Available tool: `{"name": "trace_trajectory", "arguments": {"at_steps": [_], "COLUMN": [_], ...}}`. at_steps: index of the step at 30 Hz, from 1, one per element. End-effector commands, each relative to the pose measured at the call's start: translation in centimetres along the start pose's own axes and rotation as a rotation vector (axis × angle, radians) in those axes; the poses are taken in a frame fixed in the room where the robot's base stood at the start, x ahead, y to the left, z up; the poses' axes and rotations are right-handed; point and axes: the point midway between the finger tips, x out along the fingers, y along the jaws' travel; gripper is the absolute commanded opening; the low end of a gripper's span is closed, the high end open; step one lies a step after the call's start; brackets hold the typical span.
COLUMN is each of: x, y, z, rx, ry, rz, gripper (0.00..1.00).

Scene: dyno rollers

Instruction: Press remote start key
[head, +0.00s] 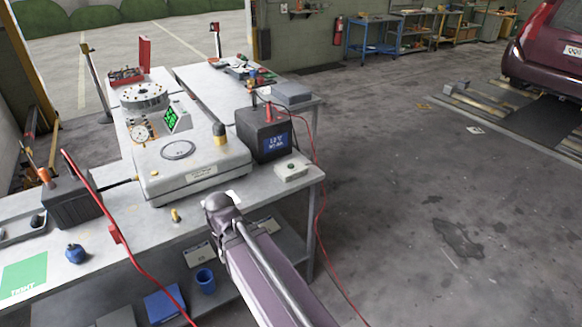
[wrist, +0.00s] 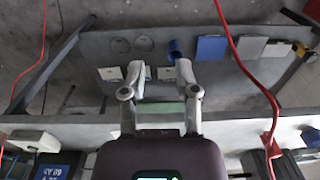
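A small pale box with a dark green button on top (head: 291,172) lies at the right front of the bench; I cannot read a label that marks it as the remote start key. A similar pale box shows at the left edge of the wrist view (wrist: 32,140). My gripper (wrist: 159,70) has its two fingers apart with nothing seen between the tips; the bench's lower shelf is behind them in that view. In the head view my arm reaches up to the bench's front edge, left of the box, and its rounded joint hides the fingers.
A large grey unit (head: 190,162) fills the bench middle. A red cable (head: 318,195) hangs at the right edge. A blue mug (head: 205,279) is on the lower shelf. Open floor lies right.

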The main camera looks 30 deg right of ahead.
Motion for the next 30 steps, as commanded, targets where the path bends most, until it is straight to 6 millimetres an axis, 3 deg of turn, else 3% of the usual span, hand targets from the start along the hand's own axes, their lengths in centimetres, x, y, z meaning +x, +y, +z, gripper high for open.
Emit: {"name": "trace_trajectory", "arguments": {"at_steps": [1, 5, 11, 17, 30], "x": [0.0, 0.0, -0.2, -0.8, -2.8], "y": [0.0, 0.1, 0.8, 2.7, 10.6], "z": [0.0, -0.1, -1.2, -3.8, -11.3], "rx": [0.0, 0.0, -0.004, -0.013, -0.035], "ry": [0.0, 0.002, 0.021, 0.073, 0.271], "rz": [0.0, -0.001, -0.018, -0.053, -0.128], "gripper": [0.37, 0.0, 0.0, 0.0, 0.0]}}
